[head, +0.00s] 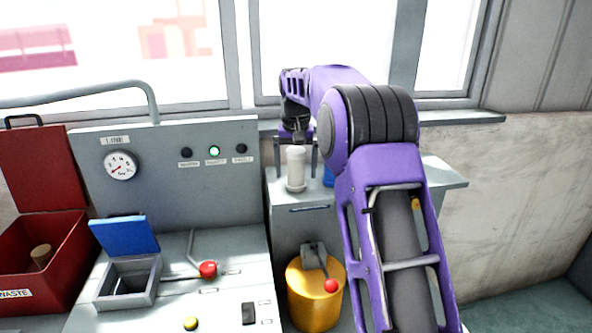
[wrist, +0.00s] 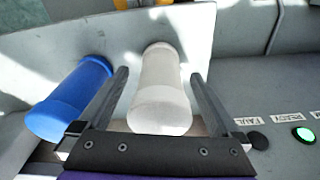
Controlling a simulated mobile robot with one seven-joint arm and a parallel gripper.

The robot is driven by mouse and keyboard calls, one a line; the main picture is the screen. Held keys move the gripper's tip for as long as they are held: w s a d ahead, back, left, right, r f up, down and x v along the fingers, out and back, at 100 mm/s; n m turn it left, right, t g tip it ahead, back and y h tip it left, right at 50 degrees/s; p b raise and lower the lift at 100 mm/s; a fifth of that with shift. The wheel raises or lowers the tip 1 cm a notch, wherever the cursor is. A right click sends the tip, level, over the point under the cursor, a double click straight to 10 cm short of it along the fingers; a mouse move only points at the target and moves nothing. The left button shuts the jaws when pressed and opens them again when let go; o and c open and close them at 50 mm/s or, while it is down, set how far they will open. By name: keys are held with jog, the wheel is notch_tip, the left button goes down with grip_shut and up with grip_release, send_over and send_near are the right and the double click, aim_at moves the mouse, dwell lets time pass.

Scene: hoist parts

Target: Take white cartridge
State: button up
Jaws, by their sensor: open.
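The white cartridge (head: 296,168) stands upright on the grey shelf behind the yellow cylinder. In the wrist view the white cartridge (wrist: 160,90) lies between the two fingers of my gripper (wrist: 163,88), with a gap visible on each side. My gripper (head: 298,146) is open and points down over the cartridge in the head view. The blue cartridge (wrist: 70,100) stands beside it, just outside one finger. In the head view the blue cartridge (head: 328,176) is mostly hidden behind my arm.
A yellow cylinder (head: 314,298) with a red-knobbed lever stands in front of the shelf. To the left are a grey panel (head: 175,165) with a gauge and lit green lamp, an open blue-lidded box (head: 126,236), a red-knobbed lever (head: 207,269) and a red waste bin (head: 40,262).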

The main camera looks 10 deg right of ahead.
jog(key=shift+f, duration=0.2)
jog(key=c, duration=1.6)
jog(key=shift+o, duration=0.2)
jog(key=shift+r, duration=0.1)
